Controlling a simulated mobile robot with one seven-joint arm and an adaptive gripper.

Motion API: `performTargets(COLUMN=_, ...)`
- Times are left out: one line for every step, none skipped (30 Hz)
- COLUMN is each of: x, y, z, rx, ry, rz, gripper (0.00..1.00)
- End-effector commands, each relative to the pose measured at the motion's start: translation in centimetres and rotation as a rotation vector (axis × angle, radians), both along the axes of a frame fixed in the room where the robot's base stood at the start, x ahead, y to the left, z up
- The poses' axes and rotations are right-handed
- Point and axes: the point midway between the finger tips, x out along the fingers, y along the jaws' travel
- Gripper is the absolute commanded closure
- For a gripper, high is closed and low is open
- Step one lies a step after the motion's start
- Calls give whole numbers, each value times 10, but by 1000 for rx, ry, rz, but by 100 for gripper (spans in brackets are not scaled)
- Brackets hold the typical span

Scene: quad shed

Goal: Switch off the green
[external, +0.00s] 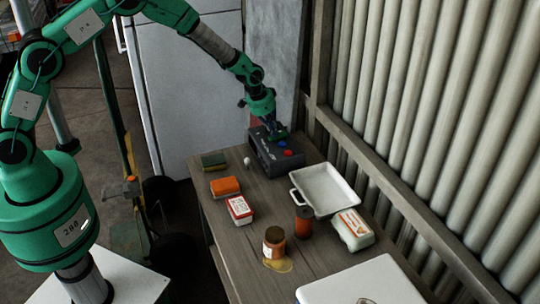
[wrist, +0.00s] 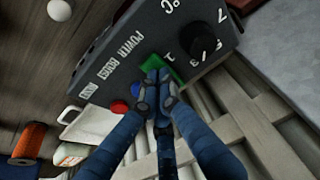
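A dark grey control box (external: 268,158) stands at the far end of the wooden table. In the wrist view its face (wrist: 105,72) carries the lettering "POWER BOOST", a black knob (wrist: 204,50), a green square switch (wrist: 160,63), a blue button (wrist: 136,90) and a red button (wrist: 119,106). My gripper (wrist: 157,82) has its blue fingers drawn together, with the tips over the lower part of the green switch. I cannot tell whether they touch it. In the external view my gripper (external: 273,133) is at the box and hides the green switch.
A white tray (external: 325,190) is right of the box. A green-topped sponge (external: 213,160), an orange block (external: 225,186), a red-and-white box (external: 239,209), jars (external: 274,243) and a white carton (external: 353,229) are nearer. A corrugated wall (external: 430,110) borders the right side.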

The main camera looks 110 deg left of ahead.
Motion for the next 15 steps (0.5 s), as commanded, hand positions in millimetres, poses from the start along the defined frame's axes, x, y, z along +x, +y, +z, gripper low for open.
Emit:
performTargets(x=0, y=0, z=0, rx=0, ry=0, rz=0, gripper=100)
performTargets(x=0, y=0, z=1, rx=0, ry=0, rz=0, gripper=100)
performTargets(x=1, y=1, z=1, rx=0, ry=0, rz=0, gripper=100)
performTargets(x=1, y=1, z=1, rx=0, ry=0, rz=0, gripper=100)
performTargets(x=2, y=2, z=1, rx=0, ry=0, rz=0, gripper=100)
performTargets(x=3, y=3, z=2, rx=0, ry=0, rz=-1, gripper=100)
performTargets(x=3, y=3, z=2, rx=0, ry=0, rz=-1, gripper=100)
performTargets(x=4, y=4, z=2, rx=0, ry=0, rz=-1, gripper=100)
performTargets(x=5, y=5, z=3, rx=0, ry=0, rz=-1, gripper=100)
performTargets(x=6, y=6, z=3, rx=0, ry=0, rz=-1, gripper=100)
performTargets(x=7, y=6, z=4, rx=0, ry=0, rz=-1, gripper=100)
performTargets(x=7, y=7, z=4, rx=0, ry=0, rz=-1, gripper=100)
performTargets(x=8, y=8, z=4, rx=0, ry=0, rz=-1, gripper=100)
performTargets(x=9, y=9, z=5, rx=0, ry=0, rz=-1, gripper=100)
performTargets(x=10, y=9, z=5, rx=0, ry=0, rz=-1, gripper=100)
